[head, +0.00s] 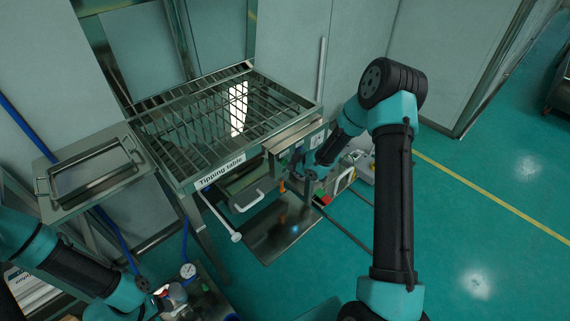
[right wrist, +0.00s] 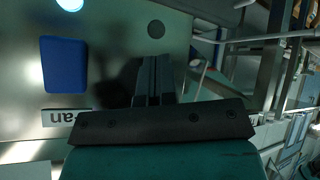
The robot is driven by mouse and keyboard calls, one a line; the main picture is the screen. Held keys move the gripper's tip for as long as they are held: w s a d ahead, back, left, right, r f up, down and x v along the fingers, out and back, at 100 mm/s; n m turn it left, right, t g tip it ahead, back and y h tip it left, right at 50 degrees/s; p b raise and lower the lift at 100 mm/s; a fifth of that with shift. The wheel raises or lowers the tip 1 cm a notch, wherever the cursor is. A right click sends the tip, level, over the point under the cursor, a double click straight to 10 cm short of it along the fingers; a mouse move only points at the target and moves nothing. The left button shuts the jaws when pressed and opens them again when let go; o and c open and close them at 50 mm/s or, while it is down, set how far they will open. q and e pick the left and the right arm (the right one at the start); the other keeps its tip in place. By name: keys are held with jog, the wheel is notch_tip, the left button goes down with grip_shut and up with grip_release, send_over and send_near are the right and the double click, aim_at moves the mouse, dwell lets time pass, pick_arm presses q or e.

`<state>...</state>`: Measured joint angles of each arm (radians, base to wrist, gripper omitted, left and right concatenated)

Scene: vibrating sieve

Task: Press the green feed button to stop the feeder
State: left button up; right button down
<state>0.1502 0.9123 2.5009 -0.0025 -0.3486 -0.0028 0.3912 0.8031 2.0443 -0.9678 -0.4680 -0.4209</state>
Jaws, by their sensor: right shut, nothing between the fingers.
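My right gripper (head: 297,163) is at the right front corner of the tipping table (head: 192,186), beside a small panel. In the right wrist view its dark fingers (right wrist: 152,78) are together with nothing between them, in front of a grey metal panel (right wrist: 110,35). A blue square (right wrist: 63,64) and an upside-down label reading "Fan" (right wrist: 68,116) are on that panel, left of the fingers. A bright round light (right wrist: 70,4) is cut by the top edge. I cannot make out the green feed button in either view. My left gripper (head: 142,284) is low at the left, its fingers unclear.
A metal tray (head: 95,168) with handles stands left of the tipping table. A gauge (head: 188,270) and other small items are below. A flat metal plate (head: 270,232) lies under the table's front. Open green floor (head: 480,230) is to the right.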

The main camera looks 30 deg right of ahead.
dwell(0.5)
jog(key=shift+s, duration=0.45)
jog(key=s, duration=0.2)
jog(key=s+d, duration=0.1)
jog(key=s, duration=0.2)
jog(key=shift+s+d, duration=0.3)
jog(key=shift+d, duration=0.05)
dwell(0.6)
jog(key=s+a+f+m+g, duration=0.3)
jog(key=s+a+m, duration=0.3)
jog(key=s, duration=0.5)
jog(key=s+a+f+m+g+h, duration=0.1)
jog(key=s+a+f+m+g, duration=0.3)
jog(key=s+a, duration=0.5)
jog(key=s+f+m, duration=0.1)
jog(key=m, duration=0.1)
jog(key=shift+s+a+m, duration=0.3)
jog(key=shift+s+a, duration=0.1)
